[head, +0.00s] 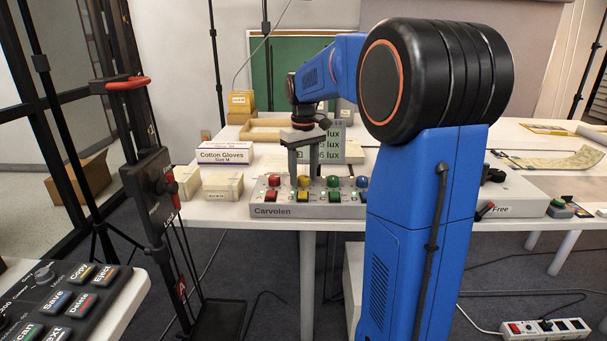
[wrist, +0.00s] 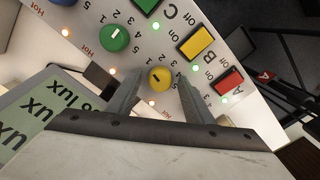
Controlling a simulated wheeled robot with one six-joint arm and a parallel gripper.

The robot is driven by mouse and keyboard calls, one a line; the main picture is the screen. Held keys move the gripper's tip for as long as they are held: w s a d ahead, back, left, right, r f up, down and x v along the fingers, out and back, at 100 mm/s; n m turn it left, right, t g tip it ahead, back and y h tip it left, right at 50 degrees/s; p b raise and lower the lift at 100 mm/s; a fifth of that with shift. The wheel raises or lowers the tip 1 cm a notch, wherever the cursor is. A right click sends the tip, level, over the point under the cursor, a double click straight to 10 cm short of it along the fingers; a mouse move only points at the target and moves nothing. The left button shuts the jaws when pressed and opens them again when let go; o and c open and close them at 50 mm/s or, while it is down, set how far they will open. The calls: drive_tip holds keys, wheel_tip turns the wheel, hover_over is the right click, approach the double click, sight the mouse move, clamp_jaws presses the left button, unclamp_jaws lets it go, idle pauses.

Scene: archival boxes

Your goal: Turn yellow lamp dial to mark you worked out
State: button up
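The lamp panel (head: 300,211), labelled Carvolen, stands on the table with a row of coloured dials. The yellow dial (head: 303,181) is second from the left, above a yellow button. In the wrist view the yellow dial (wrist: 160,78) has a short dark pointer line and numbers around it. My gripper (wrist: 160,77) is open and points down at the panel. Its fingers stand either side of the yellow dial, with a visible gap on each side. My gripper (head: 303,172) also shows over the dial in the head view. The green lux display (head: 333,146) behind is partly hidden by my gripper.
The red dial (head: 274,181) and green dial (head: 333,181) are close on either side. A Cotton Gloves box (head: 224,153) and pale boxes (head: 222,187) stand left of the panel. A grey box marked Free (head: 515,196) is at right.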

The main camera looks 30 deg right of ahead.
sight(303, 177)
drive_tip(key=shift+r, duration=0.1)
wheel_tip(303, 177, up, 17)
idle(0.7)
drive_tip(key=shift+s, duration=0.1)
